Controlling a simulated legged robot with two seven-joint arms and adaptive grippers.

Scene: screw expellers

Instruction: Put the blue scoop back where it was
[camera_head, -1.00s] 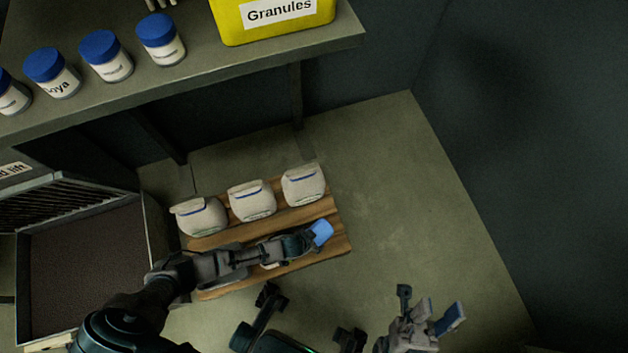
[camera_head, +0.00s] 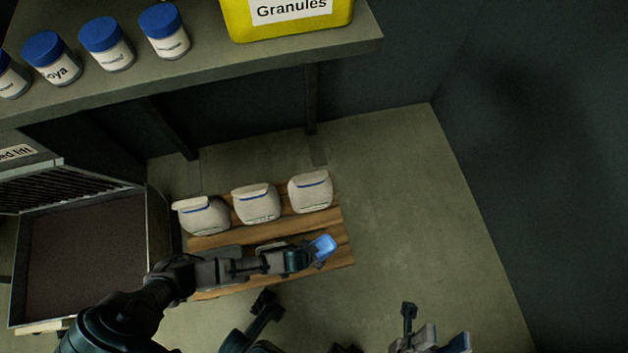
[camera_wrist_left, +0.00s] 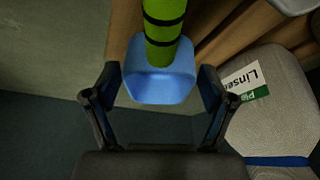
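The blue scoop (camera_head: 323,246) is at the tip of my left gripper (camera_head: 306,256) in the head view, above the right part of the wooden pallet. In the left wrist view its blue bowl (camera_wrist_left: 160,82) sits between the two fingers of my left gripper (camera_wrist_left: 160,88), which are closed in on its sides. Its green handle with black bands (camera_wrist_left: 165,25) points away from the palm. The handle is hidden in the head view. My right gripper (camera_head: 434,338) is at the bottom edge, its fingers apart and empty, partly cut off.
White containers (camera_head: 310,192) stand in a row on the wooden pallet (camera_head: 346,252). A shelf (camera_head: 205,83) with blue-lidded jars (camera_head: 165,32) and a yellow Granules bin (camera_head: 289,28) overhangs. Floor (camera_head: 405,200) is clear right.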

